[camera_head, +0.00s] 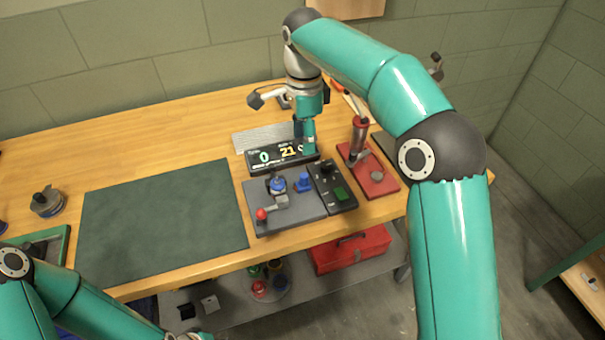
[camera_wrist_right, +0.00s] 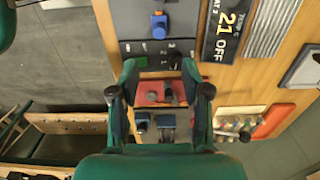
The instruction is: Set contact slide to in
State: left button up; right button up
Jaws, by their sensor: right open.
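A grey fixture plate (camera_head: 300,212) on the bench carries a blue round part, a lever with a red ball (camera_head: 262,214) and a small blue block (camera_head: 304,183). The blue block also shows in the right wrist view (camera_wrist_right: 159,27). Beside the plate is a black control panel (camera_head: 325,185) with a knob and a green patch. I cannot tell which part is the contact slide. My right gripper (camera_head: 309,148) is above the back of this panel, by the display. In the right wrist view its fingers (camera_wrist_right: 160,75) are apart with nothing between them.
A display (camera_head: 282,153) reading 0 and 21 stands behind the plate. A red-based stand with a cylinder (camera_head: 361,130) is to the right. A dark green mat (camera_head: 160,215) lies clear to the left. A red toolbox (camera_head: 350,250) is on the lower shelf.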

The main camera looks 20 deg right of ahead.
aim_at(304, 175)
notch_tip(304, 175, down, 12)
jog(key=shift+f, duration=0.1)
dwell(0.4)
grip_shut()
